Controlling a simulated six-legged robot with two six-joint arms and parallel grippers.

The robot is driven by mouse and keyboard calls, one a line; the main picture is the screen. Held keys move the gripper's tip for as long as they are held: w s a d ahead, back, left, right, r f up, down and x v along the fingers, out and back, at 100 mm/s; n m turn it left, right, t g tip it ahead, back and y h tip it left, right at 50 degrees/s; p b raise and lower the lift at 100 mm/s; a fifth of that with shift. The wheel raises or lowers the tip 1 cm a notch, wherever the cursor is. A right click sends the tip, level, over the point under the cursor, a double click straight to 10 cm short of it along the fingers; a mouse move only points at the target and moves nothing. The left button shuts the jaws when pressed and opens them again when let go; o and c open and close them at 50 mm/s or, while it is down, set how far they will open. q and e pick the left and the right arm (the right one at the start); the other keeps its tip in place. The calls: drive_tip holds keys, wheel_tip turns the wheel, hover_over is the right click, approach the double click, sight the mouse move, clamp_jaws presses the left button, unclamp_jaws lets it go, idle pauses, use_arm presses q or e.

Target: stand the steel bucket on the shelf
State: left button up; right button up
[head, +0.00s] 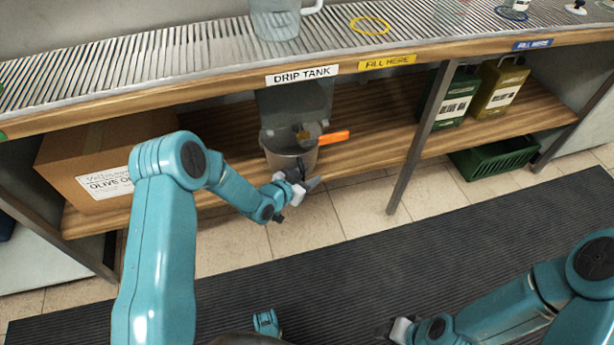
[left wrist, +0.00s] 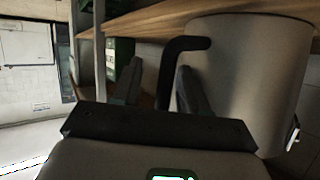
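The grey steel bucket (head: 290,160) is at the front of the wooden lower shelf (head: 365,125), under the drip tank (head: 290,100). It looks upright; I cannot tell whether its base rests on the board. In the left wrist view the bucket (left wrist: 245,75) fills the right side, with its dark bent handle (left wrist: 168,75) between my fingers. My left gripper (head: 303,190) is at the bucket's front right. Its fingers also show in the wrist view (left wrist: 158,88), apart, with a gap beside the handle. My right gripper (head: 395,330) is low near the mat, its fingers unclear.
An orange lever (head: 333,137) sticks out right above the bucket's rim. A cardboard box (head: 85,165) fills the shelf's left. A steel post (head: 420,135) stands to the right, with green (head: 455,100) and olive cans (head: 500,88) beyond. The shelf between bucket and post is clear.

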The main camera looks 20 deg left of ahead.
use_arm(q)
drive_tip(key=p+v, duration=0.3)
drive_tip(key=v, duration=0.9)
drive_tip(key=s+d+f+n+g, duration=0.2)
drive_tip(key=s+d+f+g, duration=0.15)
drive_tip(key=s, duration=0.45)
drive_tip(key=s+d+f+n+g, duration=0.3)
drive_tip(key=s+g, duration=0.2)
drive_tip(key=s, duration=0.3)
drive_tip(key=s+d+f+n+g, duration=0.2)
drive_tip(key=s+d+f+g, duration=0.15)
drive_tip(key=s, duration=0.35)
wheel_tip(320, 180, up, 27)
drive_tip(key=p, duration=2.7)
drive_tip(key=shift+d+r+y+p, duration=0.2)
drive_tip(key=shift+y+p, duration=0.1)
drive_tip(key=shift+s+a, duration=0.2)
